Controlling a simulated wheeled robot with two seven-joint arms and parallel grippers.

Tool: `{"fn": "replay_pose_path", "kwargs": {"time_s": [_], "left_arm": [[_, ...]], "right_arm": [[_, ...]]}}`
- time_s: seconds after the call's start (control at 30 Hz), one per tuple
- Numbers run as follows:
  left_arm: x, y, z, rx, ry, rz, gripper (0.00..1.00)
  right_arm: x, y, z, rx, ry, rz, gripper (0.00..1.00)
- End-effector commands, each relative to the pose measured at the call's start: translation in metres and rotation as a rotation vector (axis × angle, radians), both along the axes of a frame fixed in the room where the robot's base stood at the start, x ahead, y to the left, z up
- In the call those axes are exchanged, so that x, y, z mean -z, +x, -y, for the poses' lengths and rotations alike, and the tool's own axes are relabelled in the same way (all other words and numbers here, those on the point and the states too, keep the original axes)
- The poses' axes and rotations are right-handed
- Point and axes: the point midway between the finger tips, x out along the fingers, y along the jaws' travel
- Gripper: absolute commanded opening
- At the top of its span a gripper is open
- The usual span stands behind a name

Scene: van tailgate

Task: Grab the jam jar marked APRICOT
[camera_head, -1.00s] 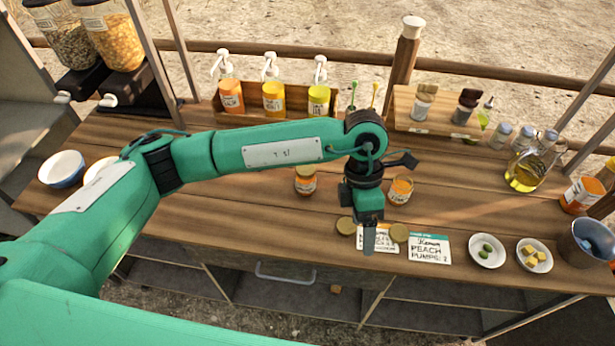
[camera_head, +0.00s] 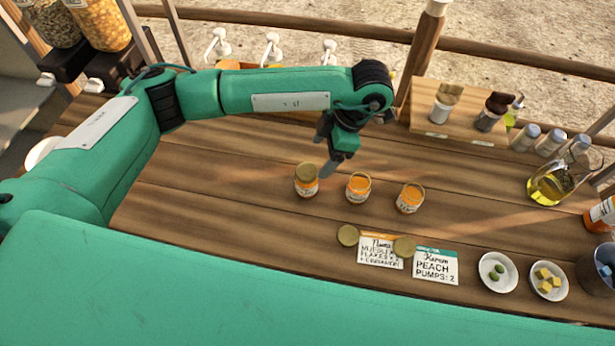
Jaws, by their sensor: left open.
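Three small jars with orange contents stand in a row on the wooden counter. The left jar (camera_head: 307,181) has a gold lid on. The middle jar (camera_head: 358,188) and the right jar (camera_head: 410,198) stand without lids. Their labels are too small to read, so I cannot tell which is marked APRICOT. My left gripper (camera_head: 331,156) is open and empty, above and behind the gap between the left and middle jars, and appears apart from them. My right gripper is not in view.
Two loose gold lids (camera_head: 348,235) (camera_head: 404,247) lie by the order cards (camera_head: 435,265) in front of the jars. Small white dishes (camera_head: 497,272) stand at the right. A wooden rack (camera_head: 470,122) with bottles is behind. The counter left of the jars is clear.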

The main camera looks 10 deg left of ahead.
Motion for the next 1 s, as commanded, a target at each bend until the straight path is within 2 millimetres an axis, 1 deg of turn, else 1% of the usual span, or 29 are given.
{"fn": "replay_pose_path", "kwargs": {"time_s": [0.03, 0.07, 0.17, 0.3, 0.4, 0.5, 0.67, 0.9, 1.0], "left_arm": [[0.007, -0.002, -0.003, -0.002, -0.001, -0.003, 0.76], [0.011, -0.002, -0.005, -0.003, 0.000, -0.004, 0.76], [0.025, -0.004, -0.011, -0.002, 0.000, -0.003, 0.76], [0.040, -0.006, -0.016, -0.001, -0.001, -0.003, 0.76], [0.046, -0.006, -0.018, -0.002, -0.001, -0.001, 0.76], [0.048, -0.006, -0.019, -0.001, -0.001, 0.000, 0.76], [0.056, -0.009, -0.024, -0.001, -0.001, -0.003, 0.76], [0.076, -0.015, -0.035, -0.003, 0.000, -0.003, 0.76], [0.087, -0.016, -0.039, -0.002, 0.000, -0.003, 0.76]], "right_arm": [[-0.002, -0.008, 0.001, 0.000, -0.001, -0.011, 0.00], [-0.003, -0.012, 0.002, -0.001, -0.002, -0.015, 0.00], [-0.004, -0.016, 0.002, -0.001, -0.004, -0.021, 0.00], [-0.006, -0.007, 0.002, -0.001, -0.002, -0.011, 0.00], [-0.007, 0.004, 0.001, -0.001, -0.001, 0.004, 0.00], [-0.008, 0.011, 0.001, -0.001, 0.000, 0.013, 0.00], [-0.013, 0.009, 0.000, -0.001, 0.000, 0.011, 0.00], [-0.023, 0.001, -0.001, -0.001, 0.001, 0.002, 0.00], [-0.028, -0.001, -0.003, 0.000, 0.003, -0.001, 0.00]]}}
